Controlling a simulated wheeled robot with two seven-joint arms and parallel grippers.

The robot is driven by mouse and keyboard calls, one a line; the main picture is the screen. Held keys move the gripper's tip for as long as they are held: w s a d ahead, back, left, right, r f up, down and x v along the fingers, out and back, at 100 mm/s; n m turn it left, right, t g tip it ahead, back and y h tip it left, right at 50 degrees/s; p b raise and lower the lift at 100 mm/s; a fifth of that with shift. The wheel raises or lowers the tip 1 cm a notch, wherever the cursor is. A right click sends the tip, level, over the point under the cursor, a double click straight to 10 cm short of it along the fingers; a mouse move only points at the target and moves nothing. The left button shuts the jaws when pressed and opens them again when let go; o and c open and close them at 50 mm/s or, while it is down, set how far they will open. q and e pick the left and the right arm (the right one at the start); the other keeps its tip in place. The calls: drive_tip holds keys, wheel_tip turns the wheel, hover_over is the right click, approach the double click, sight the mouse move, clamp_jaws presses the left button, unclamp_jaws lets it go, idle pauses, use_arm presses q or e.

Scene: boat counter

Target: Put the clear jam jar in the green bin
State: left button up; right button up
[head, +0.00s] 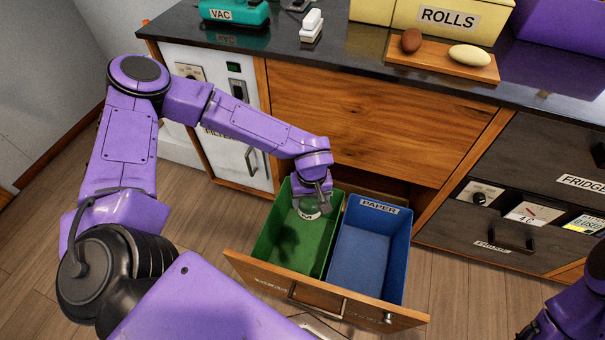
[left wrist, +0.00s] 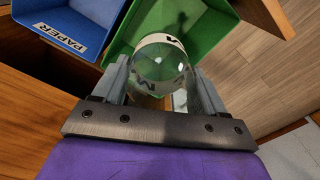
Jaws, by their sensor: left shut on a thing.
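The clear jam jar (left wrist: 162,72) has a pale label band and sits between the fingers of my left gripper (left wrist: 165,90) in the left wrist view. In the head view the left gripper (head: 318,192) points down at the back part of the green bin (head: 268,240), with the jar (head: 309,210) below it, partly hidden. The gripper is shut on the jar. The jar is over or within the bin's opening; its exact height cannot be told. The green bin also shows behind the jar in the left wrist view (left wrist: 212,25). My right gripper is not in view.
A blue bin (head: 362,262) labelled PAPER stands right of the green one in the pulled-out drawer (head: 325,297). Above is a dark counter (head: 345,62) with a board (head: 440,62) holding two egg-shaped things. A grey-fronted fridge unit (head: 540,165) stands at the right.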

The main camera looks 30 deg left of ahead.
use_arm(q)
wheel_tip(320, 180, down, 20)
drive_tip(key=s+a+n+b, duration=0.1)
drive_tip(key=a+n+b, duration=0.1)
drive_tip(key=n+b, duration=2)
drive_tip(key=b, duration=1.2)
hover_over(296, 262)
wheel_tip(296, 262, down, 20)
drive_tip(key=f, duration=0.1)
wheel_tip(296, 262, down, 3)
drive_tip(key=shift+f+b, duration=0.1)
drive_tip(key=shift+b, duration=0.7)
drive_tip(key=shift+f, duration=0.15)
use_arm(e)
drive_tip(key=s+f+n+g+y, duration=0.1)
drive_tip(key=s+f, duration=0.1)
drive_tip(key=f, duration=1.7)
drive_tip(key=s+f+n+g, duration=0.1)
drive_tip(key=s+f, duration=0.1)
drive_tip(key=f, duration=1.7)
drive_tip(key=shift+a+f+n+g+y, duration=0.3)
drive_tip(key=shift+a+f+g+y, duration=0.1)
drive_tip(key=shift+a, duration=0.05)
